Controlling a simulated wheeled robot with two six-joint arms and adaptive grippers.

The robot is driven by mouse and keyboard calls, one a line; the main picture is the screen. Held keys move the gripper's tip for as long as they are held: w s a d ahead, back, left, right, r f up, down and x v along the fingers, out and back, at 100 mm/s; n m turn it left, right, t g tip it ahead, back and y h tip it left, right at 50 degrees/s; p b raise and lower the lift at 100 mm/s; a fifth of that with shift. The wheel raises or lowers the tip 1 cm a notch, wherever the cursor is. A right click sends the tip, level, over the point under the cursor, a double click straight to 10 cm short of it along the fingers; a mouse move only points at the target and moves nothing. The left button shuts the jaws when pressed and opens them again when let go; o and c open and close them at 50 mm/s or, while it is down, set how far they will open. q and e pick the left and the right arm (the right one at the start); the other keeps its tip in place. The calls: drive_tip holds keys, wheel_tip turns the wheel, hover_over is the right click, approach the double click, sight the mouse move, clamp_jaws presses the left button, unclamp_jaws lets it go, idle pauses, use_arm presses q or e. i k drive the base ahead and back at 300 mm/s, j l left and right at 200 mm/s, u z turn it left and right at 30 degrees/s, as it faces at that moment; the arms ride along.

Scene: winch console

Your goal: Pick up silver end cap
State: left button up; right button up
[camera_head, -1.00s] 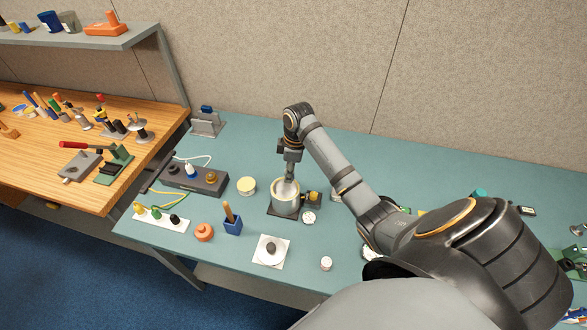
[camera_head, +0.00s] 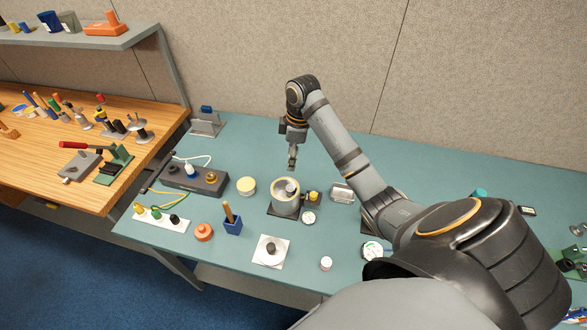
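My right gripper (camera_head: 292,165) hangs fingers down, just above an open pale metal cup-shaped housing (camera_head: 284,205) with a cream rim on a dark base. Its fingers look close together, but the gap is too small to tell whether they are shut or hold anything. A small grey metallic piece (camera_head: 291,188) shows inside the housing; I cannot tell whether it is the silver end cap. A silver cylindrical part (camera_head: 342,191) lies to the right of the housing, partly beside my arm. My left gripper is not in view.
A grey terminal box (camera_head: 195,180) with cables, a cream-topped round tin (camera_head: 246,186), an orange knob (camera_head: 204,232) and a blue holder (camera_head: 233,226) stand left of the housing. A white plate (camera_head: 271,258) with a dark knob lies in front.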

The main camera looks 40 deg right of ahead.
sight(271, 251)
drive_tip(key=k+j, duration=1.2)
drive_tip(key=k, duration=0.05)
